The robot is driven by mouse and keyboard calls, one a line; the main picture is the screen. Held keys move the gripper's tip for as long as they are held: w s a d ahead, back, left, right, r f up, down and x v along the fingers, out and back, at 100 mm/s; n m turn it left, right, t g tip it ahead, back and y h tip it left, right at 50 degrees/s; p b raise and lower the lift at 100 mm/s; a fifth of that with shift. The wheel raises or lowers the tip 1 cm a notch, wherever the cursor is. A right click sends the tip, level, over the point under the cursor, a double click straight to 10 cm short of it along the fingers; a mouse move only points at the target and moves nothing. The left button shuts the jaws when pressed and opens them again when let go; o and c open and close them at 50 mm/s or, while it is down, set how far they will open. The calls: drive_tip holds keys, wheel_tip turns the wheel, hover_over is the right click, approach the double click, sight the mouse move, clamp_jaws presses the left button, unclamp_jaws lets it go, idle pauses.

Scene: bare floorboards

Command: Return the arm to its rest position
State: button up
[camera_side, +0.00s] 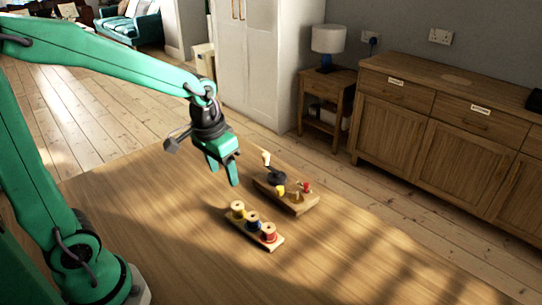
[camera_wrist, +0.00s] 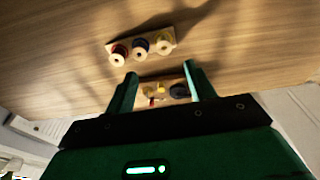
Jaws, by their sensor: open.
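My gripper (camera_side: 223,169) is open and empty. It is raised above the wooden surface, up and to the left of two small wooden stands in the side view. In the wrist view its two green fingers (camera_wrist: 162,82) stand apart with nothing between them that they touch. My green arm stretches from the left edge of the side view.
A wooden rack (camera_side: 273,243) holds yellow, blue and red spools; it also shows in the wrist view (camera_wrist: 112,47). Behind it, a wooden block (camera_side: 302,208) carries small coloured items and a dark part. A sideboard (camera_side: 392,128) stands beyond. The surface's front is clear.

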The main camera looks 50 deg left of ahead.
drive_tip(key=s+d+r+t, duration=0.1)
drive_tip(key=s+r+t, duration=0.2)
drive_tip(key=s+r, duration=0.5)
drive_tip(key=shift+s+m+t, duration=0.3)
drive_tip(key=shift+s+t, duration=0.1)
drive_tip(key=shift+s, duration=0.85)
